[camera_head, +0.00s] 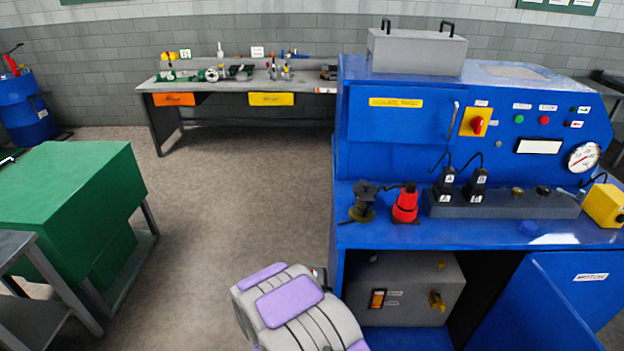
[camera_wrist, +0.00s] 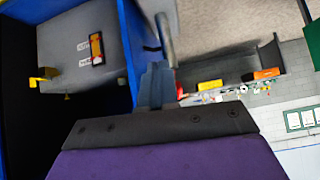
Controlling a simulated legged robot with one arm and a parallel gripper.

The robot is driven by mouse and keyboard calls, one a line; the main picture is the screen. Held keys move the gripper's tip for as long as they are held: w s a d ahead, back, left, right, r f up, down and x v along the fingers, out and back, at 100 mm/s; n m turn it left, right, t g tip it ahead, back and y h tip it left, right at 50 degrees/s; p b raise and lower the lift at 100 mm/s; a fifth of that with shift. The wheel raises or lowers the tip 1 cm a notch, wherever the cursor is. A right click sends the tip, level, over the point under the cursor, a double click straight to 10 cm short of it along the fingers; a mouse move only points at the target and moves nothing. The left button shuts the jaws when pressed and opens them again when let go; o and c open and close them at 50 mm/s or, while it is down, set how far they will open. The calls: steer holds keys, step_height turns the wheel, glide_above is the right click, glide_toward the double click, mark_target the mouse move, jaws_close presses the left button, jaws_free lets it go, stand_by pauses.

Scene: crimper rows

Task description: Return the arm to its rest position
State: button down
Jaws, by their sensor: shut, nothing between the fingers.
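My arm (camera_head: 300,310), grey with purple pads, shows at the bottom centre of the head view, just left of the blue workbench (camera_head: 400,228). It hides most of my gripper in that view. In the wrist view my gripper (camera_wrist: 155,85) points away from the camera past a dark plate and a purple band. Its fingers are together, with nothing seen between them. The wrist picture appears upside down. A grey box (camera_wrist: 85,45) under the workbench shows at its upper left, apart from the fingers.
The grey box (camera_head: 405,290) sits in the workbench's open lower compartment, beside an open blue door (camera_head: 555,300). A green cabinet (camera_head: 70,190) stands at left. A long table (camera_head: 240,82) is behind; floor between is clear.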

steer(key=s+d+r+g+y, duration=0.1)
steer(key=s+d+r+g, duration=0.15)
steer(key=r, duration=0.75)
steer(key=s+d+r+g+y, duration=0.15)
steer(key=s+r+g, duration=0.25)
steer(key=r, duration=0.7)
steer(key=s+d+r+g, duration=0.1)
steer(key=s+d+r, duration=0.3)
steer(key=s, duration=0.4)
steer(key=s+d+r+n+g+h, duration=0.1)
steer(key=s+d+r+g, duration=0.1)
steer(key=s+d+r, duration=0.2)
steer(key=s+d+r+g+h, duration=0.1)
steer(key=s+d+r, duration=0.3)
steer(key=s+r, duration=0.3)
steer(key=s, duration=0.5)
steer(key=shift+d+r+n, duration=0.2)
steer(key=shift+r+n, duration=0.05)
steer(key=shift+n, duration=0.05)
steer(key=shift+g, duration=0.25)
